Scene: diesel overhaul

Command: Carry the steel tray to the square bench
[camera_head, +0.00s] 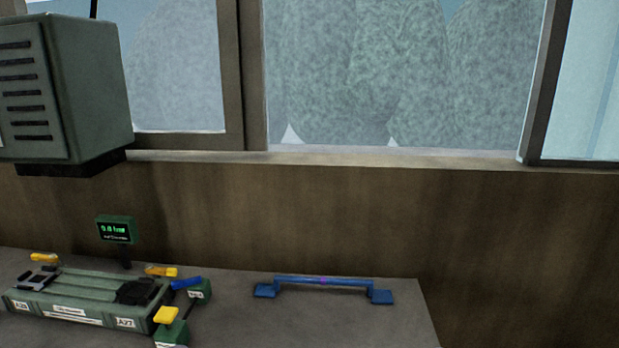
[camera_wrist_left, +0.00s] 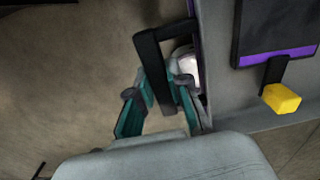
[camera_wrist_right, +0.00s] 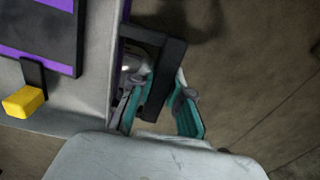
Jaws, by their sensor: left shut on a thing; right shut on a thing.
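The grey steel tray (camera_wrist_left: 222,95) shows in part at the right of the left wrist view, and at the left of the right wrist view (camera_wrist_right: 96,95). A black handle stands out from its side in each wrist view. My left gripper (camera_wrist_left: 165,85) is shut on one handle, with its teal fingers on either side of the black bar. My right gripper (camera_wrist_right: 152,85) is shut on the other handle in the same way. A dark panel (camera_wrist_left: 275,25) with a purple edge and a yellow knob (camera_wrist_left: 282,99) shows over the tray. The head view shows neither gripper nor tray.
A grey bench top (camera_head: 400,330) runs below a window wall. It bears a green fixture (camera_head: 85,297) with yellow knobs, a small display (camera_head: 116,230) and a blue bar (camera_head: 323,282) on feet. A green box (camera_head: 65,85) hangs at upper left. Brown floor (camera_wrist_left: 70,90) shows below.

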